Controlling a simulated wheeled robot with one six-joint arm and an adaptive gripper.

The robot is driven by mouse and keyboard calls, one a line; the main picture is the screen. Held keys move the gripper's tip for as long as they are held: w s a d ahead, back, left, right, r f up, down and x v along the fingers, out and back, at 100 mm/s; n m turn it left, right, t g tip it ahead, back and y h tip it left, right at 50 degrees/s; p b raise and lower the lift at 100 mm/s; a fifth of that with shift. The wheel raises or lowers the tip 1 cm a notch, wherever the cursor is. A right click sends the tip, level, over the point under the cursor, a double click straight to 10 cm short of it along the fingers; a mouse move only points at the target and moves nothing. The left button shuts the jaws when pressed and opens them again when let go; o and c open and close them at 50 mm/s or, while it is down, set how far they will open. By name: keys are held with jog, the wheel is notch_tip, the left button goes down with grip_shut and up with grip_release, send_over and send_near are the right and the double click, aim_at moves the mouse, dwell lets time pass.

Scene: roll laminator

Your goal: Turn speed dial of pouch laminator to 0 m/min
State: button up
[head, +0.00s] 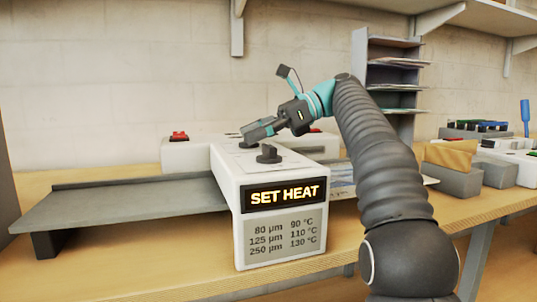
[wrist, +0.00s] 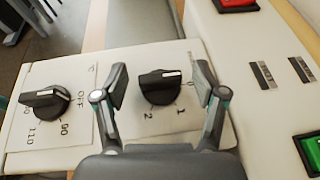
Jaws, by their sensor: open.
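The laminator (head: 228,190) is a white housing whose front display (head: 285,195) reads "SET HEAT". Its black speed dial (wrist: 165,88) has a plate marked 0, 1 and 2. The dial's white mark is at the right end of its grip, on the side of the 0; the exact setting is hard to tell. My gripper (wrist: 160,82) is open, one finger on each side of this dial; I see no clear contact. In the head view my gripper (head: 258,131) is over the top's far part. The heat dial (wrist: 45,101), marked OFF, 90 and 110, stands left of it.
A red button (wrist: 236,4) and a green one (wrist: 313,148) sit on the white housing to the right. A grey feed tray (head: 125,203) extends left of the laminator. A paper rack (head: 392,80) stands behind my arm.

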jog(key=shift+m+t, duration=0.4)
